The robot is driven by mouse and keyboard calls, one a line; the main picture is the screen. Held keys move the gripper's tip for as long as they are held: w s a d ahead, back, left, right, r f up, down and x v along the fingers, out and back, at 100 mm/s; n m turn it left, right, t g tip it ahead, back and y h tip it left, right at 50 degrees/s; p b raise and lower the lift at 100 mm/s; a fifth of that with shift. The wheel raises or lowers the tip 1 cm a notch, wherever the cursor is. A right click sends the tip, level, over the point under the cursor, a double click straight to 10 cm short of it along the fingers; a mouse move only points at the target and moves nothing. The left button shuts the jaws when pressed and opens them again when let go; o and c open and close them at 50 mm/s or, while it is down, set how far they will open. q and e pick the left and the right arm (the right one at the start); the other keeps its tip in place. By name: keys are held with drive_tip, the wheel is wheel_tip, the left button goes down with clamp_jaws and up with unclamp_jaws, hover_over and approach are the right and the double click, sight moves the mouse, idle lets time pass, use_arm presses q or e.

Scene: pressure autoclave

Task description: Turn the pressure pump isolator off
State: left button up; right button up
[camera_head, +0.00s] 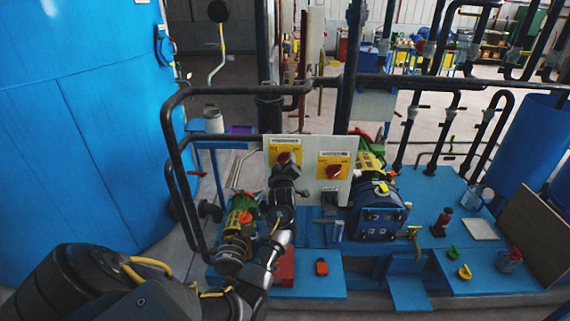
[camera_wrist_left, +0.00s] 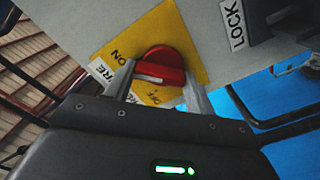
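A white panel (camera_head: 308,198) carries two yellow plates with red rotary isolator knobs. My left gripper (camera_head: 286,167) is at the left plate, just below its red knob (camera_head: 287,157). The right red knob (camera_head: 333,172) stands free of it. In the left wrist view the red knob (camera_wrist_left: 160,66) sits on a yellow plate (camera_wrist_left: 180,35) marked ON and OFF, with a pale line along its handle. My left gripper's fingers (camera_wrist_left: 160,80) are apart, one on each side of the knob's lower part. Whether they touch it is unclear. My right gripper is not in view.
Dark pipes (camera_head: 215,92) run around and above the panel. A blue pump unit (camera_head: 378,212) stands right of it on a blue base. A large blue tank (camera_head: 80,120) fills the left. A LOCK label (camera_wrist_left: 236,25) sits beside a dark fitting.

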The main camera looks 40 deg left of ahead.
use_arm(q)
drive_tip(key=shift+c, duration=0.8)
drive_tip(key=n+b, duration=0.6)
drive_tip(key=n, duration=0.1)
drive_tip(key=shift+f+b, duration=0.15)
drive_tip(key=shift+b, duration=0.2)
drive_tip(key=shift+s+a+n+b, duration=0.1)
drive_tip(key=shift+n+b, duration=2.7)
drive_tip(key=shift+b, duration=0.2)
drive_tip(key=shift+s+a+n+b, duration=0.1)
drive_tip(key=shift+n+b, duration=2.7)
drive_tip(key=shift+b, duration=0.15)
drive_tip(key=o, duration=0.9)
drive_tip(key=shift+o, duration=0.2)
